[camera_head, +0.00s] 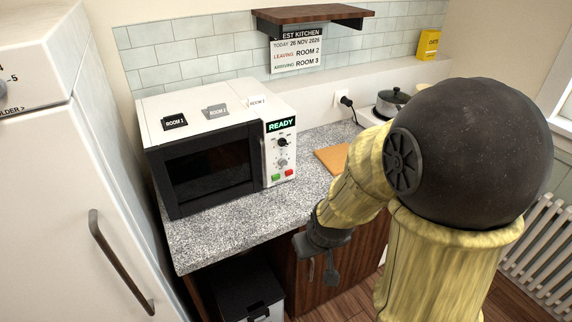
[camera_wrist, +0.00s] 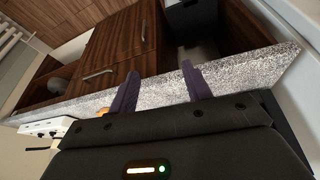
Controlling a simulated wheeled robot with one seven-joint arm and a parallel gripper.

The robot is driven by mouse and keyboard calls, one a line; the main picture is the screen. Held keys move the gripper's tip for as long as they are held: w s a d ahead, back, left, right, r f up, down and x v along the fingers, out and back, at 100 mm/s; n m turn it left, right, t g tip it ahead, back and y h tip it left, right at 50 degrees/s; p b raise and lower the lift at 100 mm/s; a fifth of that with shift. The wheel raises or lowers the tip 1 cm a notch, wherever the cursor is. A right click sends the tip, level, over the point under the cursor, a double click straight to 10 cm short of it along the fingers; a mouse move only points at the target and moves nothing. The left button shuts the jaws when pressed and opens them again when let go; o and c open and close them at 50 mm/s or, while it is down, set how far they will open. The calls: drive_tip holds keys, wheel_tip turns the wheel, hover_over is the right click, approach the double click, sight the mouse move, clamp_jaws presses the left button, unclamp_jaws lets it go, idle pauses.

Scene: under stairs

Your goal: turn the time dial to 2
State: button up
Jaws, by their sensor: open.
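A white microwave (camera_head: 200,105) with a dark door stands on the counter. Its control panel (camera_head: 270,165) has a READY display, a black dial (camera_head: 282,142) and a paler dial (camera_head: 282,163) below it. The labels and pointers are too small to read, so I cannot tell which is the time dial. The panel edge (camera_wrist: 45,128) with protruding knobs seems to show at the lower left of the wrist view. My gripper (camera_head: 320,268) is open and empty, in front of the counter edge, below and right of the panel. Its two fingers (camera_wrist: 160,90) are apart in the wrist view.
The speckled counter (camera_head: 225,232) has an orange board (camera_head: 332,158) and a pot (camera_head: 392,102) to the right. A green and a red button (camera_head: 289,172) sit below the dials. A fridge (camera_head: 70,200) stands left. A wooden shelf (camera_head: 312,14) hangs above; a dark bin (camera_head: 245,290) is below.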

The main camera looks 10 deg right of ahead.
sight(285, 165)
drive_tip(key=w+r+n+t+p, duration=0.2)
drive_tip(key=w+n+t+p, duration=0.6)
drive_tip(key=w, duration=1)
drive_tip(key=t+p, duration=0.2)
drive_tip(key=shift+t+y, duration=0.3)
drive_tip(key=shift+w, duration=0.2)
drive_tip(key=p+x, duration=0.6)
drive_tip(key=x, duration=1.1)
drive_tip(key=shift+w, duration=0.1)
drive_tip(key=c, duration=1)
drive_tip(key=shift+d, duration=0.1)
